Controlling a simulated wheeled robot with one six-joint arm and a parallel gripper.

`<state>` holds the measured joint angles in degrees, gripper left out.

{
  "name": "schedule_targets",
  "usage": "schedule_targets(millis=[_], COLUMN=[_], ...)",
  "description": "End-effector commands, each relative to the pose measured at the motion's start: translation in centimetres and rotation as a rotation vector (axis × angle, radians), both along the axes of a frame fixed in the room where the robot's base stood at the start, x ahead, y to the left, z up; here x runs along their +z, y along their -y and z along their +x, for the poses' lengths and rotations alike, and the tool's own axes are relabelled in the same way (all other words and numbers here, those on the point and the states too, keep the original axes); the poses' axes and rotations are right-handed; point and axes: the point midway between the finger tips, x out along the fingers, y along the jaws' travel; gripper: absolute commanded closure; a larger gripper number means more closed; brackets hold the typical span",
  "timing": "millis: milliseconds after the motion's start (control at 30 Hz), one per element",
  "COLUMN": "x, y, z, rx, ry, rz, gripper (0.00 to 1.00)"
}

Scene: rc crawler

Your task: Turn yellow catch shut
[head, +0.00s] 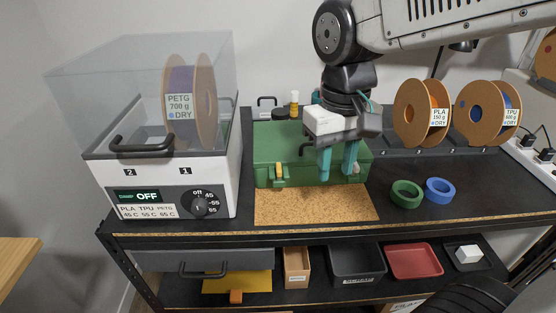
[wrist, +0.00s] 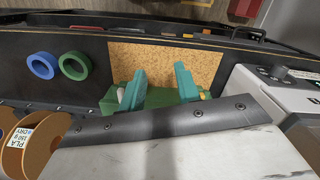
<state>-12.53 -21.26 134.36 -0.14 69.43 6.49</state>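The green case (head: 268,155) stands on the dark bench top with its lid down. The yellow catch (head: 279,172) is on the left part of its front face. I cannot tell from its small shape whether it is latched. A pale catch (head: 356,168) is at the right of the case front, partly hidden by a finger. My gripper (head: 337,172) has its two teal fingers apart with nothing between them, at the case's front right, to the right of the yellow catch.
A cork mat (head: 315,205) lies clear in front of the case. A filament dryer (head: 165,185) stands close on the left. A green ring (head: 406,193) and a blue ring (head: 438,190) lie on the right. Spools (head: 412,112) stand behind them.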

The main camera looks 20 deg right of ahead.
Motion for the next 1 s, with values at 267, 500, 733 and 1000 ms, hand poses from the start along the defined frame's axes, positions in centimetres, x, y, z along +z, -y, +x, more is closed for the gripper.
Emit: schedule_targets(millis=[267,500,733,1000], x=[0.4,1.1,-2.5,-5.7], y=[-6.8,-7.3,-7.2,-7.2], z=[9.2,10.8,10.7,10.7], rx=[-0.147,-0.293,-0.291,-0.291], ry=[0.002,0.044,0.041,0.042], rz=[-0.01,0.005,0.004,0.005], gripper=[0.67,0.67,0.67,0.67])
